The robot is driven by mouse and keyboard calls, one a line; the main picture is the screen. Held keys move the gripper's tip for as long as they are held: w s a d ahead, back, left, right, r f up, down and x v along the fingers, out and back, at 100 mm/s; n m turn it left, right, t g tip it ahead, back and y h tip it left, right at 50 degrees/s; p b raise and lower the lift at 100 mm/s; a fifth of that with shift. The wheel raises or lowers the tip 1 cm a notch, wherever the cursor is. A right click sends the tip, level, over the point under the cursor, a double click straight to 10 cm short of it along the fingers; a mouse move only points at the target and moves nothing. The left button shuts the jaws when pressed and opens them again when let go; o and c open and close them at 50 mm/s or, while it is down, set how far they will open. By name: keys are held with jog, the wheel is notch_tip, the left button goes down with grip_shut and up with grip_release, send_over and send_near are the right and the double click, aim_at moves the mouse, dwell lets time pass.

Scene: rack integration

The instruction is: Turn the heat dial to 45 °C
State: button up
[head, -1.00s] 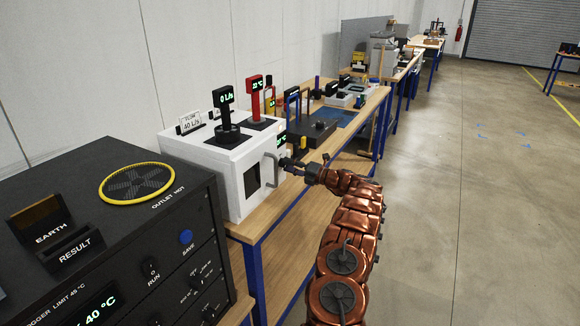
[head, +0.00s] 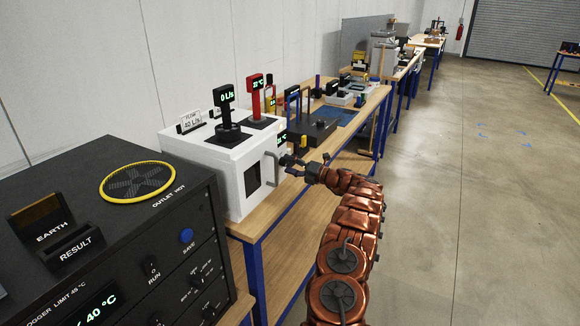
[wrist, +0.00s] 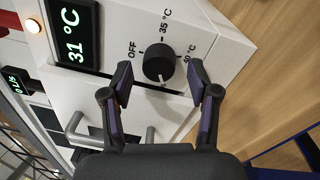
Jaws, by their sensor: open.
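The heat dial (wrist: 158,65) is a round black knob on the white box's panel in the wrist view. Marks around it read OFF, 35 °C and what looks like 40 °C; a lower mark is hard to read. Its exact setting is unclear. A green display (wrist: 75,38) beside it reads 31 °C. My gripper (wrist: 159,80) is open, with one dark finger on each side of the dial, apart from it in the picture. In the head view my gripper (head: 288,167) is at the right side of the white box (head: 190,160); the dial cannot be made out there.
A metal handle (head: 271,169) stands out from the white box close to my gripper. A black console (head: 90,235) with an EARTH slot is at the left. The wooden bench (head: 262,218) runs away behind the box. Open floor lies to the right.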

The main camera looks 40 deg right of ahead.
jog(key=v, duration=1.2)
jog(key=shift+a, duration=0.1)
dwell(0.4)
